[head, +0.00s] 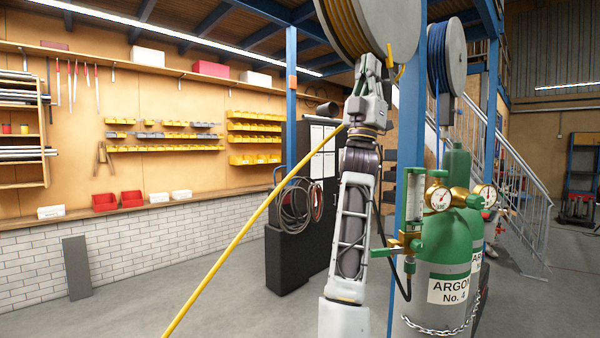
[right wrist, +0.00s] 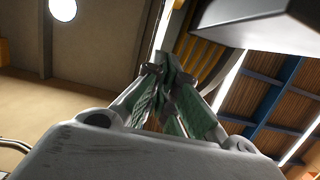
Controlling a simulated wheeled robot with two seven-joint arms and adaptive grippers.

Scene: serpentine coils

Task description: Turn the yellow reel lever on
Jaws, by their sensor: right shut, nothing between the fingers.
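The yellow reel (head: 346,28) hangs at the top of the head view, cut off by the upper edge, with a large grey side disc (head: 398,28). Its small yellow lever (head: 399,74) sticks out just below the disc, its upper part close to my fingertips. My right gripper (head: 371,62) is raised under the reel, shut and empty, just left of the lever. I cannot tell whether they touch. In the right wrist view the fingers (right wrist: 160,70) meet at their tips, with the reel's coils (right wrist: 205,55) behind; the lever is not clearly seen. My left gripper is out of view.
A yellow hose (head: 250,218) slants down to the lower left. A blue reel (head: 437,55) hangs to the right by a blue post (head: 408,130). Green-topped argon cylinders (head: 445,250) with gauges stand close right of my arm.

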